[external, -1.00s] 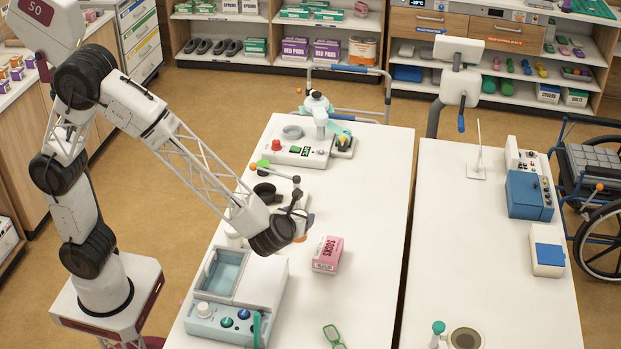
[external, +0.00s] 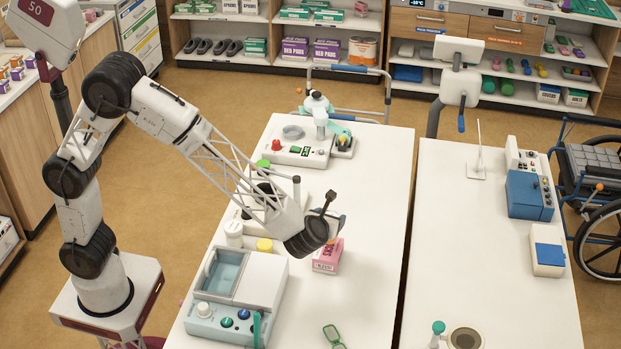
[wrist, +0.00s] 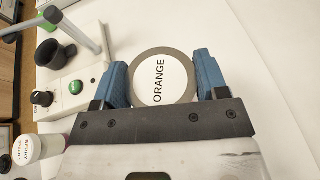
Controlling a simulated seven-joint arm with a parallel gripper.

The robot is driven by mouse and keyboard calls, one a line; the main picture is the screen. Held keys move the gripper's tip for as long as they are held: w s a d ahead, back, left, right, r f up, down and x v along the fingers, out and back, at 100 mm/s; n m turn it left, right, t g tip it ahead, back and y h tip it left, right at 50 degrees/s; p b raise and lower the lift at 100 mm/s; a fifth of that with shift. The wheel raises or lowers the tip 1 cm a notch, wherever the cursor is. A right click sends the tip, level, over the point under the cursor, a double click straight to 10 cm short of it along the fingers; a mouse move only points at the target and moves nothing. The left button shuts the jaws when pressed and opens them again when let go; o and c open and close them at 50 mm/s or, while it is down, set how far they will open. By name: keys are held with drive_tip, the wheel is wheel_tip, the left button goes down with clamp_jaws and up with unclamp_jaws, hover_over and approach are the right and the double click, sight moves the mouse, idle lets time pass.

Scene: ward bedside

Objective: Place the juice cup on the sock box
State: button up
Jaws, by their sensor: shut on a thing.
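The juice cup, a round lid marked ORANGE with a grey rim (wrist: 163,80), sits between the blue fingers of my gripper (wrist: 164,78) in the wrist view. My gripper is shut on it. In the external view my gripper (external: 337,230) is over the far end of the sock box, and the cup is mostly hidden by the wrist. The pink sock box (external: 325,263) lies on the white table; its far part is covered by my gripper. I cannot tell the height between cup and box. The box does not show in the wrist view.
A teal-and-white device (external: 240,300) stands left of the box. Green glasses (external: 333,336) lie near the front. The table right of the box is clear.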

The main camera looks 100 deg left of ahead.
drive_tip(key=shift+f, duration=1.8)
drive_tip(key=shift+f, duration=0.1)
drive_tip(key=o, duration=1)
drive_tip(key=shift+d, duration=0.1)
drive_tip(key=v, duration=1.2)
